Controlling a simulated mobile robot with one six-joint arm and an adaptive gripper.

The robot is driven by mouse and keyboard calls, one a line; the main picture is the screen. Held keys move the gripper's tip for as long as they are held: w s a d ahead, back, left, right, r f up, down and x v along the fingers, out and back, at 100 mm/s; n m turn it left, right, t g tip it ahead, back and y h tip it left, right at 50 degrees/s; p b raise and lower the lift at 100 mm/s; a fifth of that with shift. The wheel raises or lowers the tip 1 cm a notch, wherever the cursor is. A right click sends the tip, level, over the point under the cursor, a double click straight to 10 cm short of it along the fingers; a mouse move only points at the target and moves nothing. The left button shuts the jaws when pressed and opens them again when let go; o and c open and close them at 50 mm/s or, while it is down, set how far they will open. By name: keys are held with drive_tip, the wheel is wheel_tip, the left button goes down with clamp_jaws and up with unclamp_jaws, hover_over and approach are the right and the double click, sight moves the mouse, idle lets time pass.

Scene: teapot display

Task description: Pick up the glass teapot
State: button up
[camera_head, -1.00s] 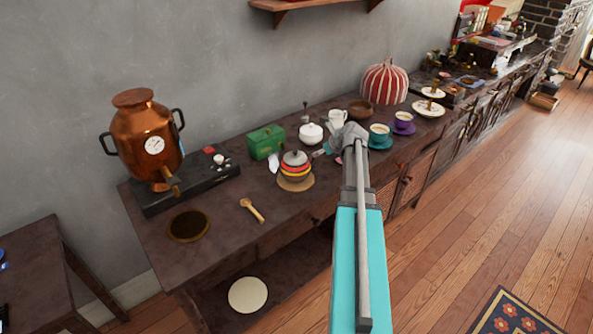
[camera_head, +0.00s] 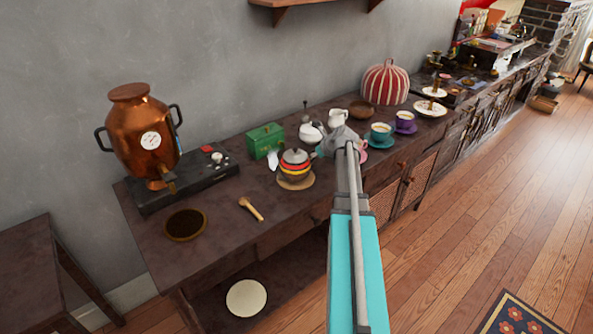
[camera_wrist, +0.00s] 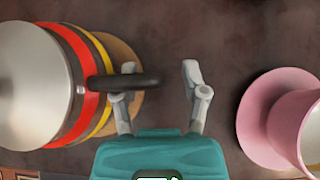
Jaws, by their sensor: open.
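A round pot with a grey lid and red and yellow bands (camera_head: 295,163), the likeliest glass teapot, stands upright on a tan round mat (camera_head: 296,183). I cannot tell its material. In the wrist view the pot (camera_wrist: 45,85) fills the left side, and its dark handle (camera_wrist: 128,80) sticks out to the right. My gripper (camera_wrist: 152,75) is open and empty. The handle's end reaches between its fingers and overlaps the left one in the picture; contact cannot be told. In the head view my gripper (camera_head: 322,150) is just right of the pot, partly hidden by my wrist.
A pink cup (camera_wrist: 298,125) on a pink saucer (camera_wrist: 262,110) stands close right of my gripper. A green box (camera_head: 265,141) and a white pot (camera_head: 309,132) stand behind the banded pot. A wooden spoon (camera_head: 251,209) lies front left. A copper urn (camera_head: 139,130) stands far left.

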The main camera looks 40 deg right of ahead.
idle(0.5)
clamp_jaws()
